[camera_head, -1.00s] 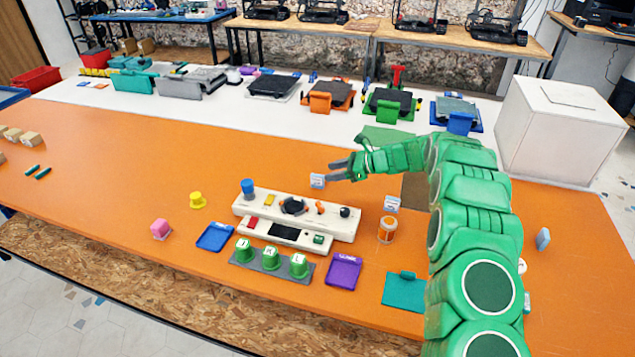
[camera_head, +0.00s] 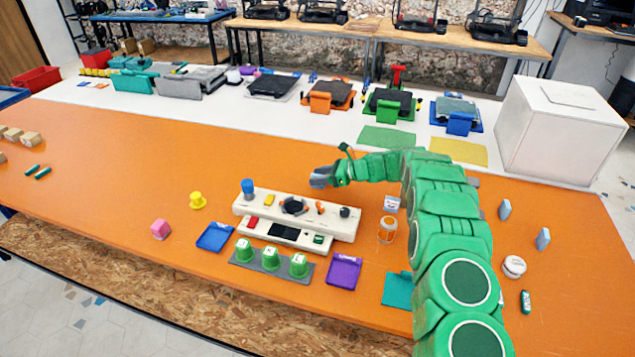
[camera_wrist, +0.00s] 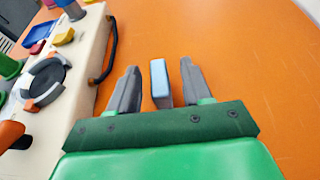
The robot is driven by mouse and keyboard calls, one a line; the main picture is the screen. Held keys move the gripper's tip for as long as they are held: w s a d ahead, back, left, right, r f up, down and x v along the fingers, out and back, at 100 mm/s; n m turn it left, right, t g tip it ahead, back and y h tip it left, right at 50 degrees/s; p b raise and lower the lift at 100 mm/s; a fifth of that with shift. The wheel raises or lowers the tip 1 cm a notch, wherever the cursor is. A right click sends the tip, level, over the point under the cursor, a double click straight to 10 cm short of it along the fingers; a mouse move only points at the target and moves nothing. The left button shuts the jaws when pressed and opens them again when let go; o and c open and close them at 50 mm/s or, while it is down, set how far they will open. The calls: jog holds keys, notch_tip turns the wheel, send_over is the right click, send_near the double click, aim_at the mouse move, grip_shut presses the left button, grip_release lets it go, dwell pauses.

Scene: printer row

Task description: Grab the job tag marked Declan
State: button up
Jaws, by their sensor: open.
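A thin upright job tag (camera_wrist: 160,83), light blue-grey, stands between the two fingers of my gripper (camera_wrist: 155,88) in the wrist view. A gap shows on each side of it, so the fingers are open and apart from it. In the head view my gripper (camera_head: 319,178) is low over the orange table behind the cream console and hides this tag. Another tag (camera_head: 392,203) with a white and blue face stands right of the console. Two more tags, a far one (camera_head: 504,210) and a near one (camera_head: 543,239), stand at the right. I cannot read any name.
The cream console (camera_head: 290,212) lies just in front of my gripper; its handle side (camera_wrist: 105,45) is left of the fingers in the wrist view. An orange-and-white jar (camera_head: 388,230) stands near my arm.

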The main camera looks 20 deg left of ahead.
aim_at(313, 175)
jog(key=shift+x, duration=1.4)
jog(key=shift+d+f, duration=0.1)
grip_shut()
jog(key=shift+r, duration=0.35)
notch_tip(313, 175, up, 3)
jog(key=shift+s+f, duration=0.1)
jog(key=shift+s, duration=0.05)
jog(key=s+d+r, duration=0.6)
jog(key=s+r, duration=0.3)
jog(key=s, duration=0.3)
jog(key=shift+d+r, duration=0.25)
jog(key=shift+d, duration=0.05)
